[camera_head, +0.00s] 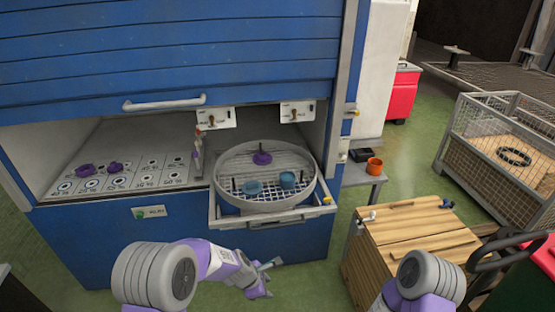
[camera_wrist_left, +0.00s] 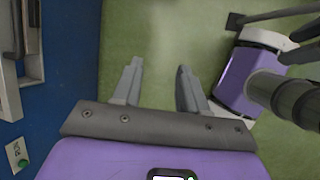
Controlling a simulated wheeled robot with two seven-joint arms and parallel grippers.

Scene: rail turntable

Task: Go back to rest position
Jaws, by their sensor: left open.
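My left gripper (camera_head: 268,267) is low in front of the blue cabinet (camera_head: 80,240), below the pulled-out drawer (camera_head: 270,220). In the left wrist view its two grey fingers (camera_wrist_left: 159,82) stand apart with only green floor between them. It holds nothing and is clear of the cabinet front. My right arm comes in at the bottom right of the head view. Its gripper is out of the picture.
A round mesh turntable (camera_head: 222,168) on the drawer holds a purple piece (camera_head: 262,158) and two teal pieces (camera_head: 252,187). Purple pieces (camera_head: 87,171) lie on the left panel. A wooden crate (camera_head: 415,235) stands at right, near my right arm. A mesh cage (camera_head: 480,170) is beyond.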

